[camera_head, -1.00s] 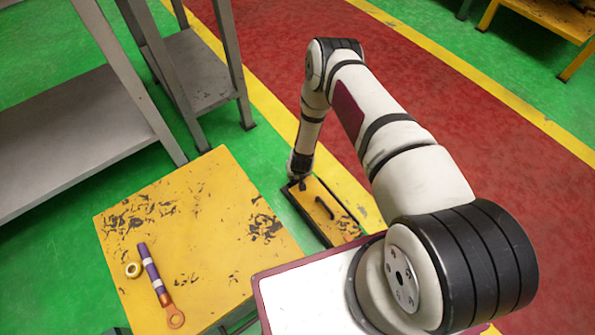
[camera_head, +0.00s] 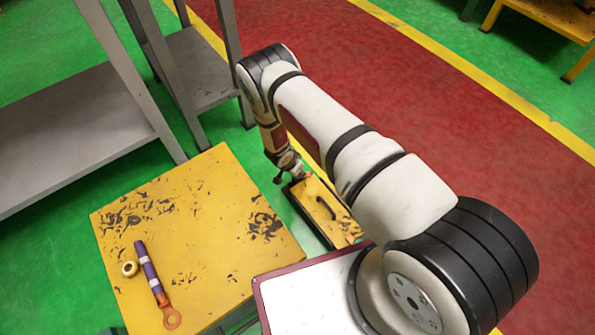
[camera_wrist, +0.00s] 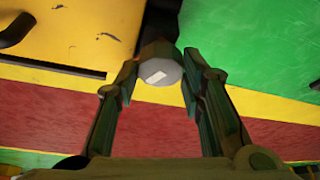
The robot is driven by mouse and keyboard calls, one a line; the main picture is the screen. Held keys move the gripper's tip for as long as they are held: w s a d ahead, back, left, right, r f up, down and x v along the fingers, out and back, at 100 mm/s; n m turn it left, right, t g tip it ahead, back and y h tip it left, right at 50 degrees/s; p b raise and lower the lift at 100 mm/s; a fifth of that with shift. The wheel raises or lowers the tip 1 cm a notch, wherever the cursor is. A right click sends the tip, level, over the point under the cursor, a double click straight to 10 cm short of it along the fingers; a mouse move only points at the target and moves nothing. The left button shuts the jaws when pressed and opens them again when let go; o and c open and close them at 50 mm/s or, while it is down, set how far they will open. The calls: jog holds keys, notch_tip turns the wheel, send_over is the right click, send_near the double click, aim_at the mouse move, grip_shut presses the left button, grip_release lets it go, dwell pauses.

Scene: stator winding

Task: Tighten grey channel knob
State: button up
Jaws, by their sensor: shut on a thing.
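In the wrist view the grey knob (camera_wrist: 159,73), round with a pale rectangular mark on its face, sits between the two dark fingers of my gripper (camera_wrist: 158,80). The gripper is shut on it. A dark part shows behind the knob. In the head view my gripper (camera_head: 287,177) is at the far-left end of a narrow yellow unit (camera_head: 312,205); the knob itself is too small or hidden to make out there.
A dark handle (camera_head: 326,208) stands on the yellow unit. A yellow table (camera_head: 200,230) to its left bears a purple-and-orange tool (camera_head: 150,275) and a small brass ring (camera_head: 130,268). Grey shelving (camera_head: 80,130) stands at the left.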

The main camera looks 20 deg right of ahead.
jog(key=m, duration=0.2)
jog(key=m+g, duration=0.1)
jog(key=m, duration=0.1)
jog(key=m+g, duration=0.1)
jog(key=m, duration=0.1)
jog(key=shift+w+h, duration=0.25)
jog(key=shift+h, duration=0.15)
jog(key=shift+w+r+m+g, duration=0.1)
jog(key=shift+m+g, duration=0.45)
jog(key=shift+m, duration=0.75)
jog(key=shift+m+g, duration=0.55)
jog(key=shift+m, duration=0.75)
jog(key=shift+d, duration=0.1)
jog(key=o, duration=1)
jog(key=shift+o, duration=0.7)
jog(key=v, duration=1.2)
